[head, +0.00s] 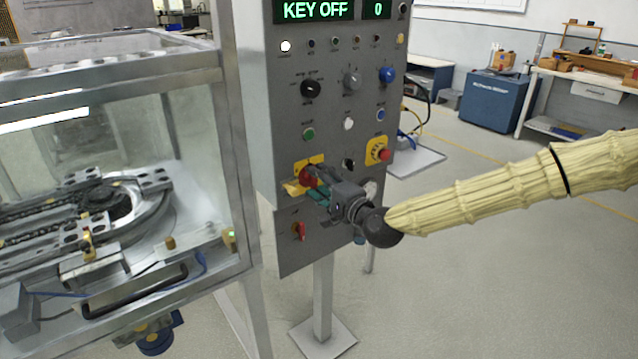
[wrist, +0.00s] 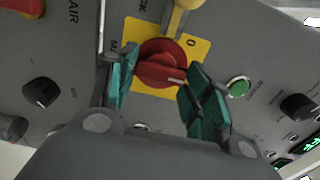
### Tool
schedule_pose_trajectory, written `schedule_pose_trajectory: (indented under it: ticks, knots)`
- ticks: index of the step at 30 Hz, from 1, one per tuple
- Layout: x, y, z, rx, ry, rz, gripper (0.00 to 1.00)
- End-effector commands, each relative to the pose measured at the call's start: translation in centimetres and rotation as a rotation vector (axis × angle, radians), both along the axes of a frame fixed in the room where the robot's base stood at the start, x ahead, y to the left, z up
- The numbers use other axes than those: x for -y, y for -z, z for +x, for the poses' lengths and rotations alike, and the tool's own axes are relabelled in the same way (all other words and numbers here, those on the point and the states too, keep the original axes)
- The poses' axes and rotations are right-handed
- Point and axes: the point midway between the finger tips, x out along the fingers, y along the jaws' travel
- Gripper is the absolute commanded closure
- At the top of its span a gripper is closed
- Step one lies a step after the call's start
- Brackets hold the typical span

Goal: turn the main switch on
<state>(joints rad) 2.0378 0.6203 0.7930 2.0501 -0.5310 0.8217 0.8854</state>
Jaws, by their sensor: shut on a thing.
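The main switch (head: 307,175) is a round red knob on a yellow plate, low on the left side of the grey control panel. In the wrist view the red knob (wrist: 158,60) sits between my two teal finger pads, with a "0" printed on its plate. A pale pointer mark on the knob faces away from that "0". My gripper (head: 314,188) reaches the panel from the right and is shut on the knob; it hides part of the knob in the head view. A yellow piece (wrist: 182,15) sticks out beside the knob.
The panel display (head: 315,10) reads "KEY OFF" and "0". A red mushroom button (head: 381,154) is to the right, and another red switch (head: 299,231) is below. A green button (wrist: 238,87) is close to one finger. A glazed machine enclosure (head: 110,160) stands to the left.

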Motion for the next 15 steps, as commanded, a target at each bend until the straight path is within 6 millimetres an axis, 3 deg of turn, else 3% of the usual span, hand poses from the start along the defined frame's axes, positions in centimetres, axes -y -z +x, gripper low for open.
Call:
schedule_pose_trajectory:
  ticks: [2,3,6,15]
  knots:
    - [0.14,0.02,0.09,-0.001,0.003,0.001,0.74]
    - [0.14,0.02,0.09,-0.001,0.003,0.001,0.47]
    - [0.09,0.02,0.06,-0.001,0.002,0.001,0.29]
    - [-0.04,0.02,0.01,0.0,0.0,0.0,0.29]
